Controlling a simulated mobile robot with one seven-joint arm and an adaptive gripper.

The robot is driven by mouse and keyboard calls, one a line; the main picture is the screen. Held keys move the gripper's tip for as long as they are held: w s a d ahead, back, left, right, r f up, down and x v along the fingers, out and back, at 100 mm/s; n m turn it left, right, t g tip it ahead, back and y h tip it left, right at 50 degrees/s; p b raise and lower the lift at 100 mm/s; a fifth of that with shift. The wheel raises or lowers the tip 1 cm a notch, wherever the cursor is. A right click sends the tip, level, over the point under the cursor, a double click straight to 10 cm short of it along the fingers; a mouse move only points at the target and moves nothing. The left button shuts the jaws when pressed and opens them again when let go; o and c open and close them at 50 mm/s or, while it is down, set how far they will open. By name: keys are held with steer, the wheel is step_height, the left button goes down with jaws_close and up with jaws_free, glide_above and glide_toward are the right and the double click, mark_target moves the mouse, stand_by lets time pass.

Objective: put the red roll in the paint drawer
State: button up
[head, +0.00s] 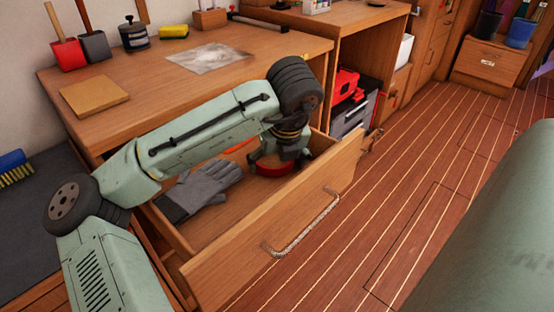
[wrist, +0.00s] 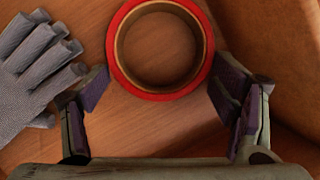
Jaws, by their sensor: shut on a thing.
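The red roll (wrist: 116,69), a ring with a tan inner core, lies between my finger pads in the wrist view. It also shows in the head view (head: 272,169), low inside the open drawer (head: 205,222), near its right end. My gripper (wrist: 160,82) points down into the drawer and is shut on the roll's outer sides; in the head view, the gripper (head: 279,160) partly hides the roll. A second drawer (head: 488,63) with a small white label is closed at the far right; its label is too small to read.
A grey glove (head: 205,187) lies left of the roll in the open drawer. An orange-red thing (head: 240,145) is mostly hidden behind my arm. The plank floor to the right is clear.

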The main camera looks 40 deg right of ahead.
steer(key=o, duration=1.2)
steer(key=shift+f, duration=0.15)
steer(key=p+v, duration=0.1)
steer(key=v, duration=1.1)
